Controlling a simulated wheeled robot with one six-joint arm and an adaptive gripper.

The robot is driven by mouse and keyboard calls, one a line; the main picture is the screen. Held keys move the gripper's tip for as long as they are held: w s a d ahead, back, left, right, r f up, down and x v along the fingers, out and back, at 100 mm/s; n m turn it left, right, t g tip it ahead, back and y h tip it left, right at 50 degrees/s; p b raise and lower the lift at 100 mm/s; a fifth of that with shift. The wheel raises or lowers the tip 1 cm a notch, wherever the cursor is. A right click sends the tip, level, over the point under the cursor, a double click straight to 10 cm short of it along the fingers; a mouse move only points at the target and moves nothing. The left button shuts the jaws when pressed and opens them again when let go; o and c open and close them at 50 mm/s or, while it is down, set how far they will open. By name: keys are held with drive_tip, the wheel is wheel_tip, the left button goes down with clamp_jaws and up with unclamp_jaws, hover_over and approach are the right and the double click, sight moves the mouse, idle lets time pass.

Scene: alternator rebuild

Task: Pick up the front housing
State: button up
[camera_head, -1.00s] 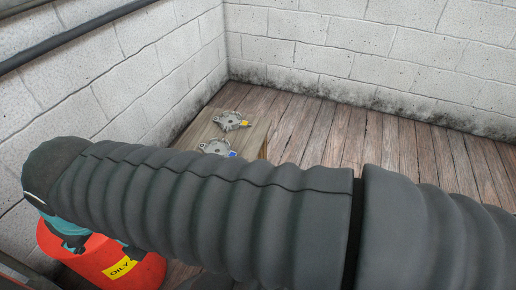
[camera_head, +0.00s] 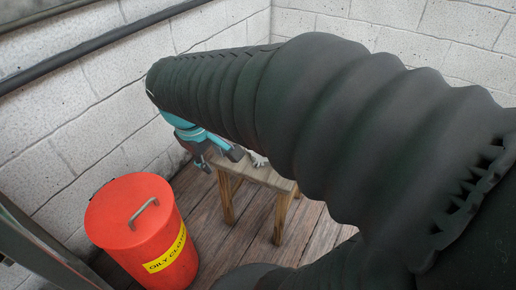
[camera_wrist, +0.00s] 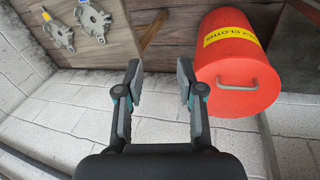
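Two grey metal housings lie on a wooden bench (camera_head: 262,177). In the wrist view, one housing (camera_wrist: 92,17) has a blue mark, and the other housing (camera_wrist: 60,34) has a yellow mark. I cannot tell which is the front housing. In the head view only a bit of one housing (camera_head: 258,160) shows; my arm hides the rest. My gripper (camera_wrist: 160,80) is open and empty, its two fingers apart. In the wrist view both housings are up and left of the fingers, not between them. In the head view my gripper (camera_head: 220,159) is by the bench's left end.
A red oily-cloth bin (camera_head: 140,222) with a lid handle stands on the plank floor left of the bench; in the wrist view the bin (camera_wrist: 236,62) is right of the fingers. White block walls (camera_head: 110,110) stand close behind. A dark pipe (camera_head: 70,40) runs along the left wall.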

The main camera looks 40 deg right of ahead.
sight(257, 160)
drive_tip(key=w+d+f+n+g+h, duration=0.2)
drive_tip(key=w+d+f+n+h, duration=0.1)
drive_tip(key=w+d+f, duration=0.1)
drive_tip(key=w+d+f+n+g+h, duration=0.2)
drive_tip(key=w+d+f, duration=0.3)
drive_tip(key=w, duration=0.4)
drive_tip(key=w+d+f+n+g+h, duration=0.3)
drive_tip(key=w+d+f+n+h, duration=0.1)
drive_tip(key=w+f, duration=0.2)
drive_tip(key=shift+w+d+f+n+p, duration=0.2)
drive_tip(key=shift+w+f+n+p, duration=0.1)
drive_tip(key=shift+f, duration=0.1)
drive_tip(key=shift+w+d+f, duration=0.1)
drive_tip(key=shift+d+f, duration=0.05)
drive_tip(key=shift+f, duration=0.05)
drive_tip(key=shift+d+f+h, duration=0.15)
drive_tip(key=shift+d+h, duration=0.15)
drive_tip(key=x, duration=1.3)
drive_tip(key=shift+s, duration=0.25)
drive_tip(key=shift+c, duration=0.2)
clamp_jaws()
